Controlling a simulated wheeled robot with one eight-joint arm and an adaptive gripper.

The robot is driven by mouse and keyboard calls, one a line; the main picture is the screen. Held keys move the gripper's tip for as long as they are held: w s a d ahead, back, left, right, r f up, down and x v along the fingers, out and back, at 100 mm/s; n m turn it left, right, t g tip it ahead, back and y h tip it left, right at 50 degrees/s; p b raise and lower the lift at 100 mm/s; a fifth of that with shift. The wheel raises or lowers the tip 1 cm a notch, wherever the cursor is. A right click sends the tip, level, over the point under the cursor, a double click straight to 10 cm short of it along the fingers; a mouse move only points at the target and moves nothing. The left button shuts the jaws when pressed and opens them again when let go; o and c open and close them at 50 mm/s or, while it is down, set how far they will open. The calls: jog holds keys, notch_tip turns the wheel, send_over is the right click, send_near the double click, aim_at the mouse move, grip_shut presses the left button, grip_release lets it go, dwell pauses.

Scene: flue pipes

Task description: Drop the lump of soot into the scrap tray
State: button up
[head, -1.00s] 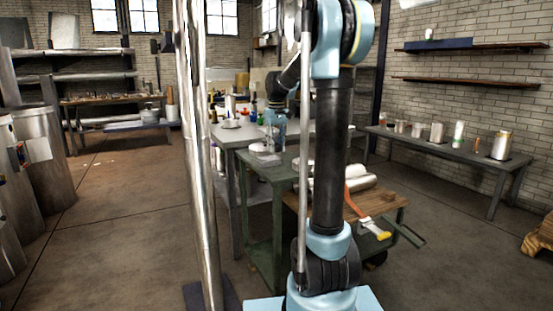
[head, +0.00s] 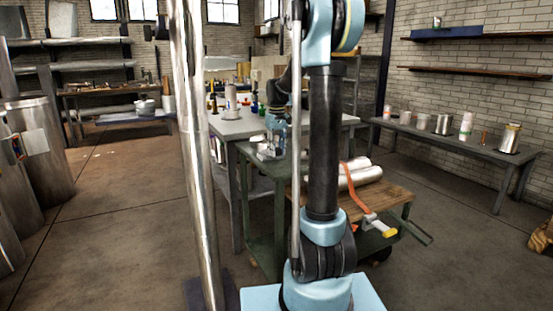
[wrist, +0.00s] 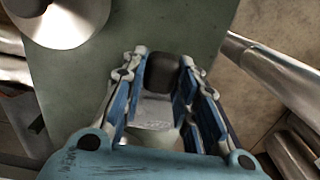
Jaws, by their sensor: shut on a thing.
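My gripper (wrist: 162,75) is shut on a dark, rounded lump, the lump of soot (wrist: 163,72), which shows between its fingertips in the wrist view. A pale grey piece (wrist: 155,110) and a whitish rounded form lie between the fingers, nearer the palm; I cannot tell what they are. In the head view my gripper (head: 275,138) points down over the green cart (head: 262,185), and the lump is too small to make out. I cannot pick out the scrap tray for sure in either view.
A shiny round metal piece (wrist: 60,18) is at the wrist view's upper left. Metal pipes (wrist: 270,75) are at its right. A tall pipe (head: 198,170) stands left of my arm. A grey table (head: 235,125) is behind the cart, and a bench with cans (head: 455,140) is at right.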

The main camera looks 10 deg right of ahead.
aim_at(277, 156)
jog(key=shift+f, duration=1.75)
jog(key=o, duration=1.1)
jog(key=shift+c, duration=0.2)
notch_tip(277, 156, up, 12)
